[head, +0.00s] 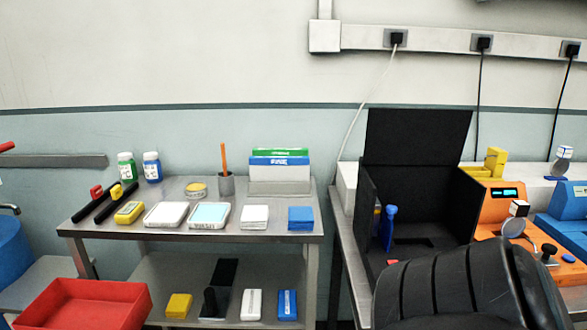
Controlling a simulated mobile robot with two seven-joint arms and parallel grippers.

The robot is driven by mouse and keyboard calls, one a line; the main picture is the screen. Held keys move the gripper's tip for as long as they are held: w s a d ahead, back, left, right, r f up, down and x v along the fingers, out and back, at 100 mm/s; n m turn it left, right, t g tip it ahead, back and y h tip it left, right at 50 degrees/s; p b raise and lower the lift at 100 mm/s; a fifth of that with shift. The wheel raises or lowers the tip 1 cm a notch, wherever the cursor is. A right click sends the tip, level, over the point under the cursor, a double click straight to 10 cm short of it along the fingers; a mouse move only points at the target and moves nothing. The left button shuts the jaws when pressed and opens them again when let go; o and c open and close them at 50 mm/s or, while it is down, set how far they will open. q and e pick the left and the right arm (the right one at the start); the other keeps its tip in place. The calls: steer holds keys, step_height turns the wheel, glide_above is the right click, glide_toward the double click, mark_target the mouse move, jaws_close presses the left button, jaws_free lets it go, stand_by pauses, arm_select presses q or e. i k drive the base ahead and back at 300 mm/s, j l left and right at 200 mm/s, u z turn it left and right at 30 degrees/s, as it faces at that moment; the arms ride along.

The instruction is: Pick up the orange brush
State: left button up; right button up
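The orange brush (224,158) stands upright in a small grey cup (226,185) on the top shelf of a metal cart (275,238). Only its thin orange upper part shows; its lower end is hidden inside the cup. Neither of my grippers is in view.
White cards with green and blue edges (280,170) stand right of the cup, and a round yellow tin (197,190) sits left. White trays (209,215) lie in front. A red bin (84,303) is at lower left.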

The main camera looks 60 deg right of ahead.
mark_target(222, 145)
steer(key=z, duration=1.4)
steer(key=i+j, duration=0.2)
steer(key=i+u, duration=0.05)
